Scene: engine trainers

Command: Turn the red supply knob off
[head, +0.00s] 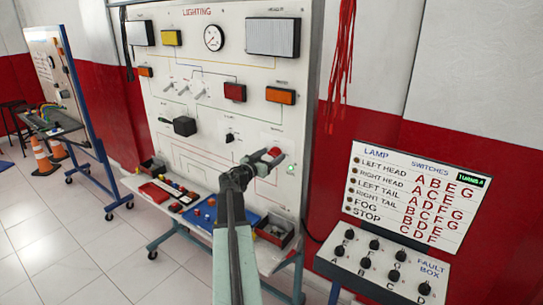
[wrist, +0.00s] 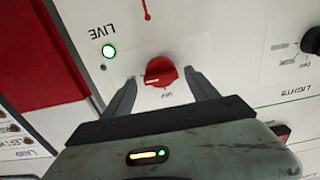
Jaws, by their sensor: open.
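The red supply knob (wrist: 160,72) is on the white panel in the wrist view, with a pale pointer mark on its face. In the head view a bit of the red knob (head: 274,152) shows at the panel's lower right, partly behind my gripper. My gripper (wrist: 165,86) is open, with one finger on each side of the knob. I cannot tell whether the fingers touch it.
The lighting board (head: 215,90) carries switches, lamps and a gauge. A shelf below holds a blue mat (head: 247,219) and a red bin (head: 275,233). A fault box (head: 385,268) with several black knobs stands at right, below a lamp chart (head: 410,190).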

